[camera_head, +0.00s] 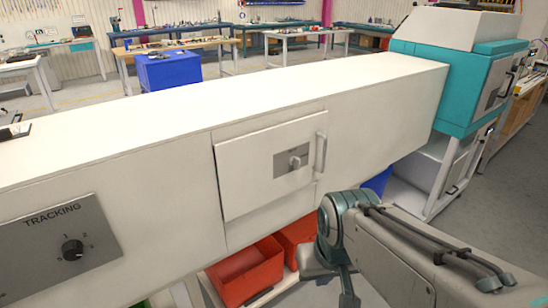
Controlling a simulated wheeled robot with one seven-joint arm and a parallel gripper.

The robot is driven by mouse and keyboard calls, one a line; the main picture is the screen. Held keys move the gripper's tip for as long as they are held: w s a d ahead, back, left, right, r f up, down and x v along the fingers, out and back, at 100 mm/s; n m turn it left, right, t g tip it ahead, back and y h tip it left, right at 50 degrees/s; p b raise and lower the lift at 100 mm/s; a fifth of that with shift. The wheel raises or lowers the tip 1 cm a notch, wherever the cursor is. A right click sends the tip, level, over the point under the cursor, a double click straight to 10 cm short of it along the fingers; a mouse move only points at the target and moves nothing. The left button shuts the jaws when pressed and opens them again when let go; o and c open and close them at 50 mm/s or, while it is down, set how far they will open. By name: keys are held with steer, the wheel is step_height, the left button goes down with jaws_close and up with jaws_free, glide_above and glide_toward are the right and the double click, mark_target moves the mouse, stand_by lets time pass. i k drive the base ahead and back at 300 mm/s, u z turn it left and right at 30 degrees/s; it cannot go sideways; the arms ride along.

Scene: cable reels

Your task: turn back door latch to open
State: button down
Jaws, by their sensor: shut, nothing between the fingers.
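The door (270,163) is a pale square panel in the long white machine front, and it appears closed or nearly flush. Its latch (295,161) is a small light knob on a grey plate, right of the door's middle. A vertical bar handle (321,152) stands at the door's right edge. My gripper (335,277) is at the bottom of the view, below and right of the door, clear of the latch. It is shut and empty. Its lower part is cut off by the frame edge, and its fingertips are hard to make out.
A grey TRACKING panel (60,245) with a black dial is at the left. Red bins (245,275) sit below the machine. A teal and white unit (460,85) stands at the right end. Workbenches line the back.

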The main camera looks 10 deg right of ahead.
mark_target(293, 161)
steer(key=z, duration=2.35)
steer(key=i, duration=0.55)
steer(key=u, duration=2.1)
